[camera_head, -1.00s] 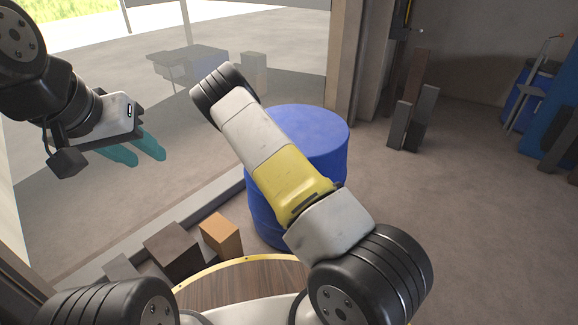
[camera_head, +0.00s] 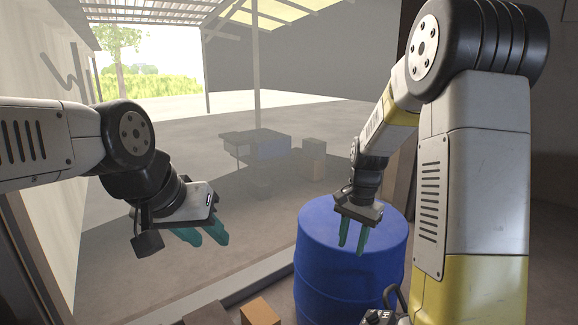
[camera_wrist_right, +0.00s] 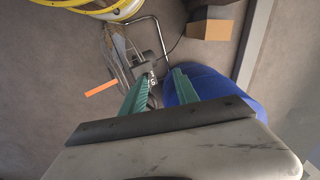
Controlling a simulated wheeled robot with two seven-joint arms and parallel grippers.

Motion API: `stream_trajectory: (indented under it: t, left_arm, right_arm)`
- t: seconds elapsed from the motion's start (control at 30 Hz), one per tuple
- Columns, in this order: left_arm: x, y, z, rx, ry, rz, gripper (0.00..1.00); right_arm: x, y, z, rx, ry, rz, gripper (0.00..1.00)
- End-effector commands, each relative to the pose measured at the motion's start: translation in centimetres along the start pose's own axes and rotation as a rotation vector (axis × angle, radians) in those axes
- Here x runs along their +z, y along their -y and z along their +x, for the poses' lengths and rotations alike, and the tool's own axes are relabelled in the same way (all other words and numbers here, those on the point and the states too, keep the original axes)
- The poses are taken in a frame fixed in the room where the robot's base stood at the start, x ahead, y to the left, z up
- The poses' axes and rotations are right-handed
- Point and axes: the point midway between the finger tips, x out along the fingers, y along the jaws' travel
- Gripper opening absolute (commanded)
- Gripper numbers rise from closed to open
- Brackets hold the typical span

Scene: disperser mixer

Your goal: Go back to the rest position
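My left gripper (camera_head: 205,236) hangs at the left of the head view, its two teal fingers apart with nothing between them. My right gripper (camera_head: 352,240) shows right of the middle, pointing down, with the top of the blue barrel behind its fingers. In the right wrist view my right gripper (camera_wrist_right: 158,82) has its teal fingers apart and empty. The right arm's large upper links fill the right side of the head view.
The blue barrel (camera_head: 340,280) stands on the floor and also shows beside the right fingers in the wrist view (camera_wrist_right: 215,88). A cardboard box (camera_head: 260,312) is at the bottom edge. A bent metal tube frame (camera_wrist_right: 158,32) and an orange strip (camera_wrist_right: 101,88) appear below the right wrist.

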Motion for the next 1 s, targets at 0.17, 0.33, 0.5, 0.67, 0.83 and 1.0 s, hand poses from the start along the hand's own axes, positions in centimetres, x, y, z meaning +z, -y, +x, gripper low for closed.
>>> stream_trajectory:
  t: [0.17,0.33,0.5,0.67,0.83,1.0]
  left_arm:
    - [0.0,0.0,0.0,0.000,0.000,0.000,0.36]
    - [0.0,0.0,0.0,0.000,0.000,0.000,0.36]
    - [0.0,0.0,0.0,0.000,0.000,0.000,0.36]
    - [0.0,0.0,0.0,0.000,0.000,0.000,0.36]
    - [0.0,0.0,0.0,0.000,0.000,0.000,0.36]
    - [0.0,0.0,0.0,0.000,0.000,0.000,0.36]
  right_arm:
    - [3.5,-1.4,-6.0,-0.136,-0.049,-0.161,0.36]
    - [7.2,-3.5,-10.5,-0.230,-0.133,-0.328,0.36]
    - [11.1,-5.8,-13.8,-0.289,-0.249,-0.497,0.36]
    - [14.2,-7.9,-15.4,-0.304,-0.361,-0.633,0.36]
    - [16.1,-9.1,-15.9,-0.297,-0.437,-0.719,0.36]
    - [16.5,-9.4,-15.9,-0.293,-0.456,-0.741,0.36]
